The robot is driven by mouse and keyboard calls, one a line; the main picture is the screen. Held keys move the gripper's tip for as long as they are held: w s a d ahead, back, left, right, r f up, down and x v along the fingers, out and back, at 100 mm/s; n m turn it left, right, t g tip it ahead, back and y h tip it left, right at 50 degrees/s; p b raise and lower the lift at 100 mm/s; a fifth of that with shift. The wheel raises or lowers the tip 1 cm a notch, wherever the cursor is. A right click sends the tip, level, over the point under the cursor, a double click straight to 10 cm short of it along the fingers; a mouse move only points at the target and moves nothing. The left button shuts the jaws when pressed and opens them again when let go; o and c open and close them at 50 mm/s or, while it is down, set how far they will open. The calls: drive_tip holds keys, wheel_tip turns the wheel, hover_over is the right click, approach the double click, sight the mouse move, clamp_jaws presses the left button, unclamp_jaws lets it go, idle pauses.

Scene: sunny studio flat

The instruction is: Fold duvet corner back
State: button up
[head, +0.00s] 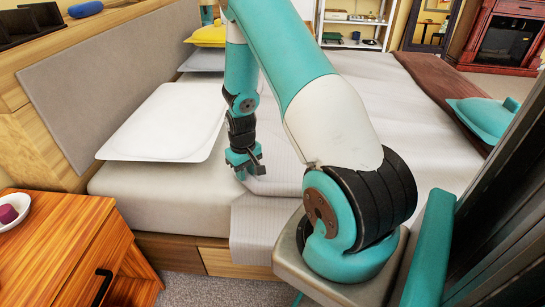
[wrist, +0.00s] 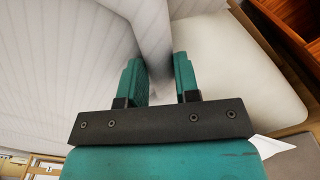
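The pale striped duvet (head: 268,222) lies on the bed, its near part draped over the bed's side. My gripper (head: 247,169) points down at the duvet's edge, beside the bare sheet near the pillow. In the wrist view my gripper (wrist: 159,78) has its two teal fingers apart. A raised fold of the duvet (wrist: 150,40) runs between them, with striped cloth on the left and a smooth pale surface on the right. I cannot tell whether both fingers press on the cloth. My arm hides part of the duvet in the head view.
A white pillow (head: 168,122) lies left of my gripper against the grey headboard (head: 95,75). A wooden nightstand (head: 70,240) with a small dish stands at the lower left.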

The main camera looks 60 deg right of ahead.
drive_tip(key=shift+r, duration=0.1)
drive_tip(key=r+p, duration=0.3)
drive_tip(key=shift+d+r, duration=0.1)
drive_tip(key=shift+d, duration=0.15)
idle(0.3)
drive_tip(key=shift+o, duration=0.3)
drive_tip(key=r+p, duration=0.1)
drive_tip(key=d+r+p, duration=0.1)
drive_tip(key=p, duration=0.1)
drive_tip(key=shift+s+r+y, duration=0.2)
drive_tip(key=shift+r+y, duration=0.15)
drive_tip(key=shift+y, duration=0.05)
drive_tip(key=shift+o, duration=0.2)
drive_tip(key=shift+d+r, duration=0.1)
drive_tip(key=shift+r, duration=0.05)
drive_tip(key=shift+o, duration=0.2)
